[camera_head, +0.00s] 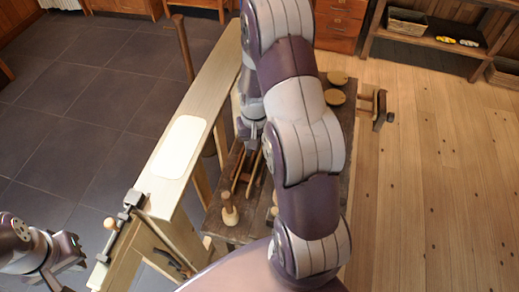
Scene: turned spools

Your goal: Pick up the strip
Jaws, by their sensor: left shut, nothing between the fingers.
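I cannot make out with certainty a thing that is the strip. A slotted wooden piece (246,168) with narrow light bars lies on the dark workbench (225,222), just below my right gripper (250,146). My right arm covers much of that bench, and whether the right fingers are open is unclear. My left gripper (77,253) is at the lower left, over the dark floor, shut and empty. It is apart from the long pale bench and from the workbench.
A long pale bench (208,92) carries a cream rounded mat (180,147). A clamp (131,200) sits at its near end. A turned wooden piece (230,210) stands on the workbench, with round wooden discs (335,97) at its far end. A shelf (430,52) stands behind.

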